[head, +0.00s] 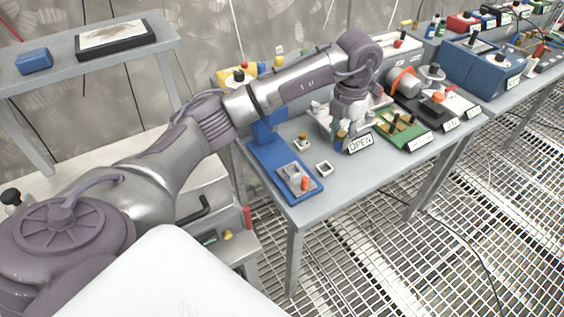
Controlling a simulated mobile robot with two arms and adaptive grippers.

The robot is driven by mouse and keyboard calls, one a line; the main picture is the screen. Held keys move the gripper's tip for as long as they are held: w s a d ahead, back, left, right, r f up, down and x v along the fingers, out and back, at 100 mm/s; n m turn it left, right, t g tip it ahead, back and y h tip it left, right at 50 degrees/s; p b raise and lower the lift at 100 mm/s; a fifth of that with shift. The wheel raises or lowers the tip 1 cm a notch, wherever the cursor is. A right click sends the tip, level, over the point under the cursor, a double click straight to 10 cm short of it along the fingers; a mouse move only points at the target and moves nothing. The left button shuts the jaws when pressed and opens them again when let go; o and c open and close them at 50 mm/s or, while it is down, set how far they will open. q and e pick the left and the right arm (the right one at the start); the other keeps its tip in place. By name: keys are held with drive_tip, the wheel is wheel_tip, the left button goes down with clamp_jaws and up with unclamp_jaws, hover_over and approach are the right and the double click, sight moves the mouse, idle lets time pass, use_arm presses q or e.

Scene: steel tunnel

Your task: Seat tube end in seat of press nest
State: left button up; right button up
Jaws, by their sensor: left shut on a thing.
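My left arm reaches across from the left, and its gripper (346,128) points down over the middle of the table. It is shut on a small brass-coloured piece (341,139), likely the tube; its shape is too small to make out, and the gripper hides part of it. The blue press (266,155) stands at the table's left end, its upper part partly behind my arm. Its grey nest (291,174) sits on the front of the base, with an orange-red part (305,183) beside it. The gripper is apart from the nest, to its right and farther back. My right gripper is not in view.
A small white square holder (324,168) and a brass-topped block (302,142) lie between press and gripper. An "OPEN" sign (360,144) and a green board (404,133) stand close right of the gripper. The table's front strip is clear.

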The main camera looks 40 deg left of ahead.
use_arm(q)
drive_tip(key=shift+s+a+f, duration=0.2)
drive_tip(key=shift+a+f, duration=0.05)
drive_tip(key=shift+a, duration=0.1)
drive_tip(key=s+a+f+p, duration=0.1)
drive_tip(key=a+f, duration=0.1)
drive_tip(key=a, duration=0.1)
drive_tip(key=s+a+f+p, duration=0.1)
drive_tip(key=s+a+f, duration=0.1)
drive_tip(key=s+a+f+p, duration=0.1)
drive_tip(key=a+f, duration=0.1)
drive_tip(key=a, duration=0.1)
drive_tip(key=shift+s+a, duration=0.25)
drive_tip(key=shift+a, duration=0.05)
drive_tip(key=shift+s+a+f, duration=0.1)
drive_tip(key=shift+a+f, duration=0.2)
drive_tip(key=shift+f, duration=0.05)
drive_tip(key=shift+f+p, duration=0.3)
drive_tip(key=shift+f, duration=0.05)
wheel_tip(320, 180, down, 3)
drive_tip(key=shift+f+p, duration=0.1)
drive_tip(key=shift+p, duration=0.35)
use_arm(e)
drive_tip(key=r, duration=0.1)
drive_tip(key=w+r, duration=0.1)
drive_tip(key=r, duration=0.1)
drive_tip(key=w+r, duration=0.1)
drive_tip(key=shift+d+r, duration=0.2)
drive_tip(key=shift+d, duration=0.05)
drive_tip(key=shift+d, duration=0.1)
